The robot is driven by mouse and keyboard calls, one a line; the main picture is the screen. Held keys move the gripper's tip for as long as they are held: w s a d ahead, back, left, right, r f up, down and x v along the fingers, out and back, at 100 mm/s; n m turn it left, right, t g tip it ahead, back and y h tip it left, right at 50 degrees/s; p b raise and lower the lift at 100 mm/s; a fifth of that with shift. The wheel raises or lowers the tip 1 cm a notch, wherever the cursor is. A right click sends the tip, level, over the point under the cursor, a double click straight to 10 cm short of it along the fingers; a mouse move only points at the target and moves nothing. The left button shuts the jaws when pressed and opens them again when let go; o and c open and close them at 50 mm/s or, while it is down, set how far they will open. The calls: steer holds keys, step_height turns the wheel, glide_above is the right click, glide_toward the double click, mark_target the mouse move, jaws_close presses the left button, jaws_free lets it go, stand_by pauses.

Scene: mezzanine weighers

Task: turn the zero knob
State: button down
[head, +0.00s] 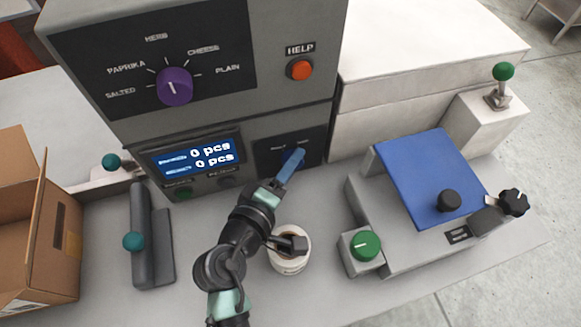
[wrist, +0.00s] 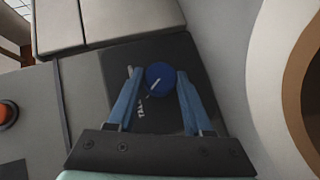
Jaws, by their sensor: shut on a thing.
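A round blue knob (wrist: 160,79) with a pale pointer line sits on a dark panel of the grey machine, between my fingertips in the wrist view. My gripper (head: 295,158) has blue fingers and reaches this panel, below the HELP button. In the wrist view my gripper (wrist: 160,76) is shut on the blue knob, one finger at each side. The fingers hide the knob in the head view. The lettering beside it is too small to read, so I cannot tell whether it says zero. A green knob (head: 365,245) with a pale line sits on the blue-topped scale's front left.
The grey machine also carries a purple dial (head: 175,86), an orange HELP button (head: 300,69) and a display (head: 198,158) reading 0 pcs twice. A white round container (head: 289,262) stands under my arm. A cardboard box (head: 35,245) is at left, the blue-topped scale (head: 430,175) at right.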

stand_by(0.3)
steer(key=shift+c, duration=1.6)
jaws_free()
steer(key=v, duration=1.3)
steer(key=shift+b, duration=0.4)
